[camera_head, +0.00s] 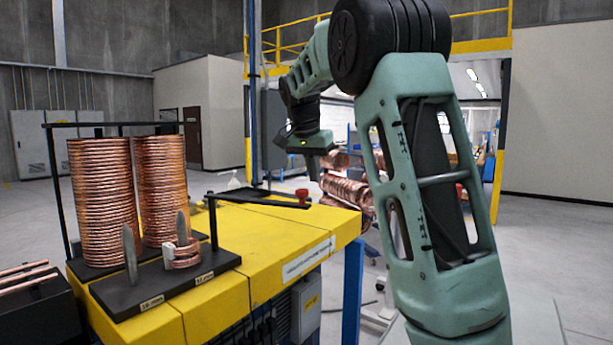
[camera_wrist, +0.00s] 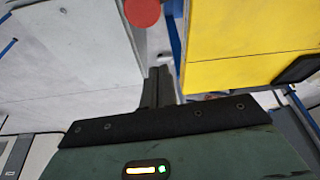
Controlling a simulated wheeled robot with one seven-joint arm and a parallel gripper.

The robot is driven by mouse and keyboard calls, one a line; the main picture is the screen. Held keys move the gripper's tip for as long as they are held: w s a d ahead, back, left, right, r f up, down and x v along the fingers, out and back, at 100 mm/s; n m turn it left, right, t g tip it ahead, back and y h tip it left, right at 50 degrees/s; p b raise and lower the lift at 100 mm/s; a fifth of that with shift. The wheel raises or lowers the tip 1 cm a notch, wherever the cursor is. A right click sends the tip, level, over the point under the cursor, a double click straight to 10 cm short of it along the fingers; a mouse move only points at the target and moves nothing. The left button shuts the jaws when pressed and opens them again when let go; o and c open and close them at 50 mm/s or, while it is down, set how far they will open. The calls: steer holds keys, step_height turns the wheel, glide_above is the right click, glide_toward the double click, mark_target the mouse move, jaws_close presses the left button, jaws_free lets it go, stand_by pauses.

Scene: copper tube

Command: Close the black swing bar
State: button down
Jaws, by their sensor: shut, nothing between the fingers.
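The black swing bar (camera_head: 262,202) sticks out to the right from a short black post (camera_head: 213,225) at the right of the black rack base. It reaches over the yellow table, away from the copper tube stacks (camera_head: 100,200). My gripper (camera_head: 313,174) points down near the table's far right corner, close to the bar's free end. I cannot tell whether they touch. In the wrist view my gripper's fingers (camera_wrist: 158,87) are together and empty. A dark piece (camera_wrist: 298,68) lies at the right edge there; I cannot tell whether it is the bar.
A red button (camera_head: 302,194) is close to the bar's free end; a red disc (camera_wrist: 142,12) shows in the wrist view. More copper coils (camera_head: 345,190) are behind my gripper. A second black bar (camera_head: 115,124) spans above the stacks. The yellow table's (camera_head: 275,235) front right is clear.

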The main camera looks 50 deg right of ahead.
steer(key=shift+s+a+f+p, duration=0.15)
steer(key=shift+a+f+p, duration=0.1)
steer(key=shift+a, duration=0.35)
steer(key=shift+s+a+f+p, duration=0.1)
steer(key=shift+a+f+p, duration=0.15)
steer(key=shift+a, duration=0.4)
steer(key=shift+s+a+f+p, duration=0.15)
steer(key=shift+a+f+p, duration=0.1)
steer(key=shift+a, duration=0.35)
